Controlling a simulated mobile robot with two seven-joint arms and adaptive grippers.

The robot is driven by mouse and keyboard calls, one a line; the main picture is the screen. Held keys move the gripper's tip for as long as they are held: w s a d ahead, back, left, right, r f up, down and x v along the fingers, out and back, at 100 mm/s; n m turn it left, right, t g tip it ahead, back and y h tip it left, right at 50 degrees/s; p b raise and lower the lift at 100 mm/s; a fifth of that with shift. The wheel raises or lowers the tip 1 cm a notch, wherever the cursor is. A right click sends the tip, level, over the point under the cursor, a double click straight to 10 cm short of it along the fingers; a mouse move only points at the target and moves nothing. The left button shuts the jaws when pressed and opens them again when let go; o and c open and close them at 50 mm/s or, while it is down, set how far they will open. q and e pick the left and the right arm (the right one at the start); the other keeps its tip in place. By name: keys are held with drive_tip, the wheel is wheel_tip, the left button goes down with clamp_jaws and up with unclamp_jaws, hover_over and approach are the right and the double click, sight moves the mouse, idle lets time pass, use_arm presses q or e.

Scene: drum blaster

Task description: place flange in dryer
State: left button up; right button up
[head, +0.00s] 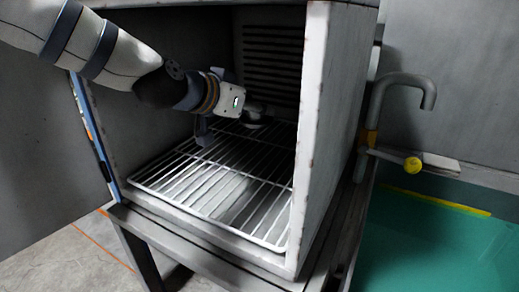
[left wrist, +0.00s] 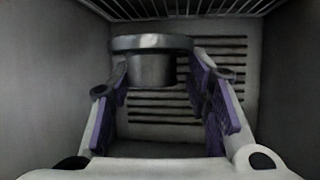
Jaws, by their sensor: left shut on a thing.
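The dryer (head: 315,130) is a grey box standing open at the front, with a white wire rack (head: 160,183) low inside. My left arm reaches in through the opening. My left gripper (head: 257,113) is near the back, low over the rack, and its fingertips are hard to make out in the head view. In the left wrist view the gripper (left wrist: 162,95) is shut on the flange (left wrist: 150,66), a dark grey metal piece with a wide rim and a narrower round body. I cannot tell whether the flange touches the rack. My right gripper is out of view.
Slotted vents (head: 272,62) line the dryer's back wall. The open door (head: 45,150) stands at the left. The front of the rack is clear.

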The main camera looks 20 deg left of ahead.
sight(253, 161)
use_arm(q)
wheel_tip(253, 161, down, 10)
drive_tip(key=shift+a+f+b, duration=0.1)
drive_tip(key=shift+b, duration=0.4)
drive_tip(key=shift+r, duration=0.25)
drive_tip(key=o, duration=1.5)
drive_tip(key=shift+f, duration=0.2)
drive_tip(key=shift+c, duration=0.2)
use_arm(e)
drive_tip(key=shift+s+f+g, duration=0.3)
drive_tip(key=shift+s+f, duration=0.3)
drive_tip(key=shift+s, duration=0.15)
